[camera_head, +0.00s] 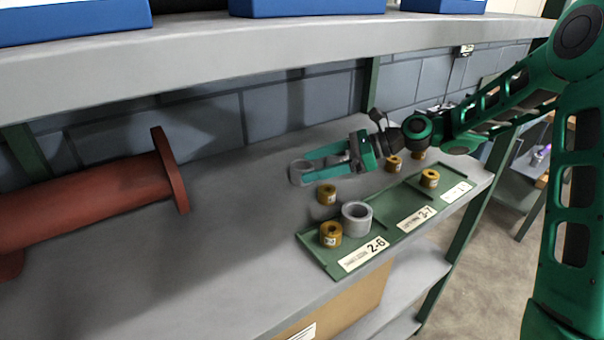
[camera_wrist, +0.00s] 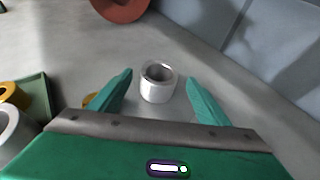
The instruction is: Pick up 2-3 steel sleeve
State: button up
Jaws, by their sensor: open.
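A grey steel sleeve (camera_head: 301,176) stands upright on the shelf at my gripper's fingertips; it also shows in the wrist view (camera_wrist: 156,90). My gripper (camera_wrist: 159,77) is open, with one finger on each side of this sleeve. Gaps show between the fingers and the sleeve, and the sleeve lies near the tip end. In the head view my gripper (camera_head: 306,163) reaches in from the right, low over the shelf. A second grey sleeve (camera_head: 356,217) stands in the green tray. I can read no 2-3 mark on either sleeve.
The green tray (camera_head: 318,257) lies at the shelf's front edge, with a label reading 2-6. Several brass-coloured sleeves stand in and around it, one (camera_head: 327,194) close to my gripper. A red flanged pipe (camera_head: 90,199) lies left. An upper shelf (camera_head: 200,62) overhangs the back.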

jog(key=shift+x, duration=1)
jog(key=c, duration=1.6)
